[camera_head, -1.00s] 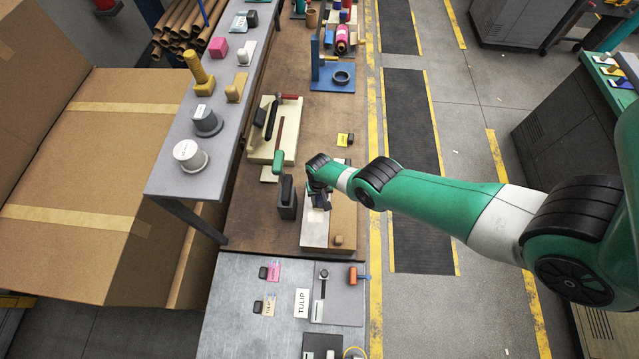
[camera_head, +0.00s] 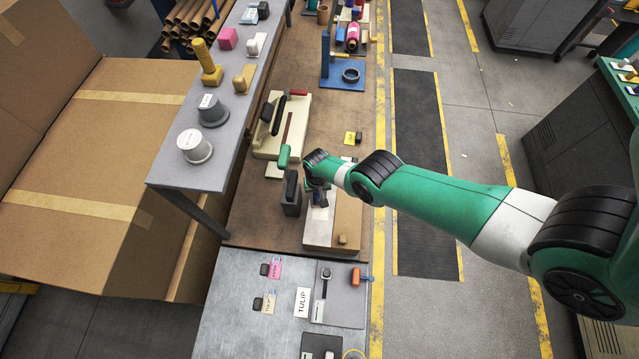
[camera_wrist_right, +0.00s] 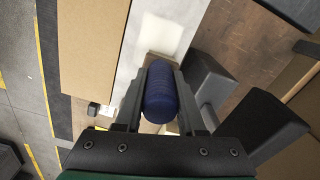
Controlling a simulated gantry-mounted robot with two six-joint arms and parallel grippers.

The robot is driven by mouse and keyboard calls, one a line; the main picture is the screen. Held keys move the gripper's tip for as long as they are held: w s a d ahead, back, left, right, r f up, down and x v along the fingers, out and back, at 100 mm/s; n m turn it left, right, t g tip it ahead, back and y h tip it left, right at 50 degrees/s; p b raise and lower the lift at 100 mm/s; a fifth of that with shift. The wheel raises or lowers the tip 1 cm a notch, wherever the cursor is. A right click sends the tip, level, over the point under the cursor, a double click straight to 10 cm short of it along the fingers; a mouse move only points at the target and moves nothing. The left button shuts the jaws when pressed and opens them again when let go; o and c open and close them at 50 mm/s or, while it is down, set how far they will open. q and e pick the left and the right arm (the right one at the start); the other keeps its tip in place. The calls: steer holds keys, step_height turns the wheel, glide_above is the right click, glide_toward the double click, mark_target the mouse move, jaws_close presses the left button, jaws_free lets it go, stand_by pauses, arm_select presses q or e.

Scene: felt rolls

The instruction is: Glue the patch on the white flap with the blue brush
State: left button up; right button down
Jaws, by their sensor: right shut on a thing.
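My right gripper (camera_head: 318,188) is over the upper end of a flat piece with a white flap (camera_head: 317,232) on its left and brown cardboard on its right. In the right wrist view, the right gripper (camera_wrist_right: 160,104) is shut on the blue brush (camera_wrist_right: 161,88), whose rounded blue handle fills the gap between the fingers. The brush's bristle end is hidden, so I cannot tell whether it touches the flap. The white flap (camera_wrist_right: 148,45) shows beyond the fingers. A tan piece, possibly the patch, is partly hidden behind the handle. My left gripper is out of view.
A dark grey block (camera_head: 291,194) stands close left of the gripper. A cream board with tools (camera_head: 268,150) lies farther back. The raised grey shelf (camera_head: 172,172) bounds the left side.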

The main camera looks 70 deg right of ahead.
steer(key=shift+s, duration=0.1)
steer(key=shift+s+d+p, duration=0.2)
steer(key=shift+s+p, duration=0.25)
steer(key=shift+s, duration=0.05)
steer(key=shift+s+d+p, duration=0.15)
steer(key=shift+s+p, duration=0.25)
steer(key=shift+s, duration=0.05)
steer(key=shift+s+f, duration=0.1)
steer(key=shift+f, duration=0.05)
steer(key=shift+s+d+p, duration=0.1)
steer(key=shift+s+p, duration=0.2)
steer(key=shift+p, duration=0.05)
steer(key=shift+s+d+p, duration=0.25)
steer(key=shift+s+p, duration=0.1)
steer(key=shift+s, duration=0.35)
